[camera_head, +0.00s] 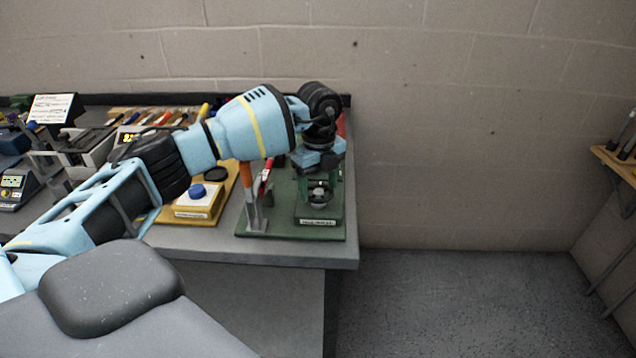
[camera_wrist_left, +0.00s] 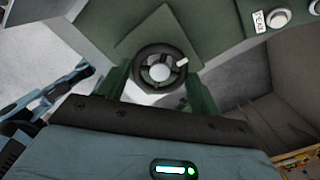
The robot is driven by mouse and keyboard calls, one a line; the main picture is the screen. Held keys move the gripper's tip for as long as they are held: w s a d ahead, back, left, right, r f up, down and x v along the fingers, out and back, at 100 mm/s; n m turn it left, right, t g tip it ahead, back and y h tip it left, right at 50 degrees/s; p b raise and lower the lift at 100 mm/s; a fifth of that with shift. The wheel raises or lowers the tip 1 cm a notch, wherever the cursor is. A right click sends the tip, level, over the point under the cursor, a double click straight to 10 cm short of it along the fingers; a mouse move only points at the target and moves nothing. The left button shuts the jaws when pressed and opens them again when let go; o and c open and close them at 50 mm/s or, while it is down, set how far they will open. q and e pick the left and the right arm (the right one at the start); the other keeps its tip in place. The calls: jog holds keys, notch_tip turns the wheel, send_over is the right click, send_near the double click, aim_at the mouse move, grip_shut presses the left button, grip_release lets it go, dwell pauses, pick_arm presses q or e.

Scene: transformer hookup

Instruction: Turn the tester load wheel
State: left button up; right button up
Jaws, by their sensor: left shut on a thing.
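The tester load wheel (camera_wrist_left: 160,68) shows in the left wrist view as a dark ring with a pale centre and a small light knob at its upper right. In the head view it sits low on a green tester (camera_head: 297,230) at the bench's right end, partly hidden by my gripper. My left gripper (camera_head: 318,187) reaches down over the wheel from above. In the left wrist view its two fingers (camera_wrist_left: 160,85) lie on either side of the wheel, and it is shut on it. My right gripper is not in view.
An orange-grey upright (camera_head: 251,205) and a red-handled item (camera_head: 264,178) stand left of the wheel on the green base. A yellow base with a blue button (camera_head: 197,191) is further left. The grey bench (camera_head: 290,257) ends just right of the tester, with open floor (camera_head: 440,300) beyond.

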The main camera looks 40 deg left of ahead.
pick_arm(q)
jog(key=m+p, duration=0.1)
jog(key=m, duration=0.3)
jog(key=shift+r, duration=0.15)
jog(key=m, duration=0.2)
jog(key=shift+m, duration=0.4)
jog(key=m, duration=0.2)
jog(key=shift+m+p, duration=0.3)
jog(key=shift+m, duration=0.1)
jog(key=m, duration=1.1)
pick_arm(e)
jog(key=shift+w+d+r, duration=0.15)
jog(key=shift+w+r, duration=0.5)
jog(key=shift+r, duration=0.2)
pick_arm(q)
jog(key=shift+m, duration=0.3)
jog(key=o, duration=1)
